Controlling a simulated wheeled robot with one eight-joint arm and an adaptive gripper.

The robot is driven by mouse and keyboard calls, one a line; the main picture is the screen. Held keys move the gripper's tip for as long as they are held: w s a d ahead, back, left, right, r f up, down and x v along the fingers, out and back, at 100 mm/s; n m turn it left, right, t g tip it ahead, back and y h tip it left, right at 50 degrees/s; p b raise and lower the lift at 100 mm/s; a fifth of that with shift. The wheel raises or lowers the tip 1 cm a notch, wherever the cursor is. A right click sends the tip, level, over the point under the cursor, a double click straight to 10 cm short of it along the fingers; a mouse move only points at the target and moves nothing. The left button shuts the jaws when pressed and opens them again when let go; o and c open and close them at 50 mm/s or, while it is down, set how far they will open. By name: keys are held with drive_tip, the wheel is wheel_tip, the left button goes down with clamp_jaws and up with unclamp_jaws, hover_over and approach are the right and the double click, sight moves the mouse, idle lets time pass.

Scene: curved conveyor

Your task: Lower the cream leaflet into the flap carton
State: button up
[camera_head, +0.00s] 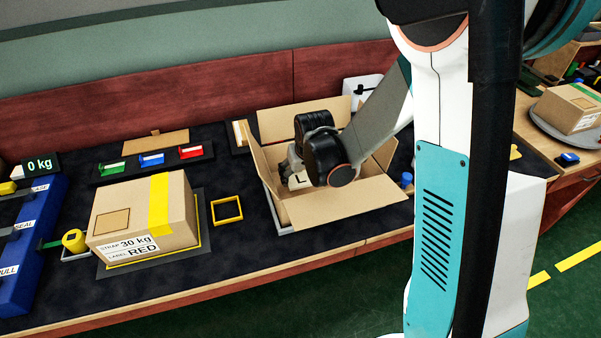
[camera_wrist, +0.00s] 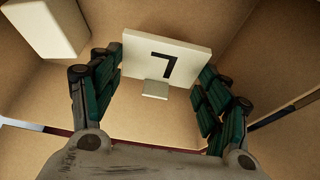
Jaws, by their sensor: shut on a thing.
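The flap carton (camera_head: 345,207) stands open on the dark bench top with its flaps spread outward. My gripper (camera_head: 303,168) is down inside the carton's opening; its fingertips are mostly hidden in the head view. In the wrist view my gripper (camera_wrist: 161,66) is shut on the cream leaflet (camera_wrist: 140,64), a flat pale piece with a black L, with a green-padded finger at each side edge. The leaflet's lettered face also shows partly in the head view (camera_head: 298,181). Carton walls surround it in the wrist view. Whether it touches the carton floor I cannot tell.
A pale block (camera_wrist: 48,25) is in the carton, at the wrist view's upper left. A closed box with yellow tape (camera_head: 140,213) stands left of the carton, with a yellow square frame (camera_head: 227,221) between them. Coloured bins (camera_head: 152,159) stand behind the box.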

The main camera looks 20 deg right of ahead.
drive_tip(key=shift+f, duration=0.1)
drive_tip(key=o, duration=0.9)
drive_tip(key=shift+o, duration=0.2)
drive_tip(key=v, duration=1.2)
drive_tip(key=s+r+t, duration=0.1)
drive_tip(key=s+r, duration=0.3)
drive_tip(key=s, duration=0.5)
drive_tip(key=s+r+t, duration=0.1)
drive_tip(key=s+r, duration=0.3)
drive_tip(key=s, duration=0.6)
drive_tip(key=shift+r+t, duration=0.2)
drive_tip(key=shift+t, duration=0.2)
